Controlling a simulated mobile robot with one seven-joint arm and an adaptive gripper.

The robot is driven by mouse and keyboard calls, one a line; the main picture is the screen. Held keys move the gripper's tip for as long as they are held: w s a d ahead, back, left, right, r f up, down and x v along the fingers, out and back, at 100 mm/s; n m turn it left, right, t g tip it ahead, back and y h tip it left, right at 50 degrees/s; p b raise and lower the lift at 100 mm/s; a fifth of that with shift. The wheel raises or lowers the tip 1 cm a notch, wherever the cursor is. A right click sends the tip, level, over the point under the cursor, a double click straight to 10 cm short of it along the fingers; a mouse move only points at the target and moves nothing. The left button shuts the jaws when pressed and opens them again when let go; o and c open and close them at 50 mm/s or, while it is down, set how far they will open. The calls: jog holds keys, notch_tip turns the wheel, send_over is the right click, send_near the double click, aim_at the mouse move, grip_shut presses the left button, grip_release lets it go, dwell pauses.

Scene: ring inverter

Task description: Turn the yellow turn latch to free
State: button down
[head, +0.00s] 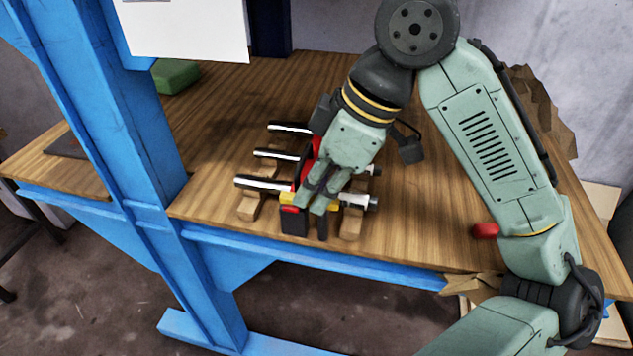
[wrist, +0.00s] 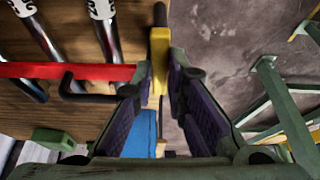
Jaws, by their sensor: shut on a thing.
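The yellow turn latch (head: 287,198) is at the front end of a red and black clamp bar (head: 308,160) on the workbench. In the wrist view the latch (wrist: 158,58) stands upright at the fingertips, beside the end of the red bar (wrist: 60,71). My gripper (head: 318,207) points down at the bench's front side. It is shut on the yellow latch, which shows between its fingers (wrist: 156,85) in the wrist view. The fingers hide part of the latch in the head view.
A blue post (head: 120,110) rises at the left. A red object (head: 485,230) sits near the bench's front edge. Bare wooden bench top (head: 420,230) shows to the right.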

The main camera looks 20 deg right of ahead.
jog(key=n+p, duration=0.1)
jog(key=n, duration=0.1)
jog(key=n+g+p, duration=0.1)
jog(key=p, duration=0.1)
jog(key=n+g+p, duration=0.1)
jog(key=n, duration=0.1)
jog(key=shift+s+r+n+y+p, duration=0.25)
jog(key=shift+n+y+p, duration=0.05)
jog(key=shift+y+p, duration=0.1)
jog(key=n+g+p, duration=0.1)
jog(key=n+p, duration=0.1)
jog(key=n+g+p, duration=0.1)
jog(key=n+p, duration=0.1)
jog(key=n, duration=0.1)
jog(key=shift+s+h, duration=0.2)
jog(key=shift+h, duration=0.1)
jog(key=shift+s+d+f+n+g+h+p, duration=0.15)
jog(key=shift+n+g+h, duration=0.15)
jog(key=shift+n, duration=0.8)
jog(key=shift+n+g+h+p, duration=0.15)
jog(key=shift+n+g, duration=0.15)
jog(key=shift+n, duration=0.8)
jog(key=shift+s+d+f+n+g+h+p, duration=0.1)
jog(key=shift+n+g+h, duration=0.2)
jog(key=shift+n, duration=0.8)
jog(key=c, duration=1.6)
grip_release()
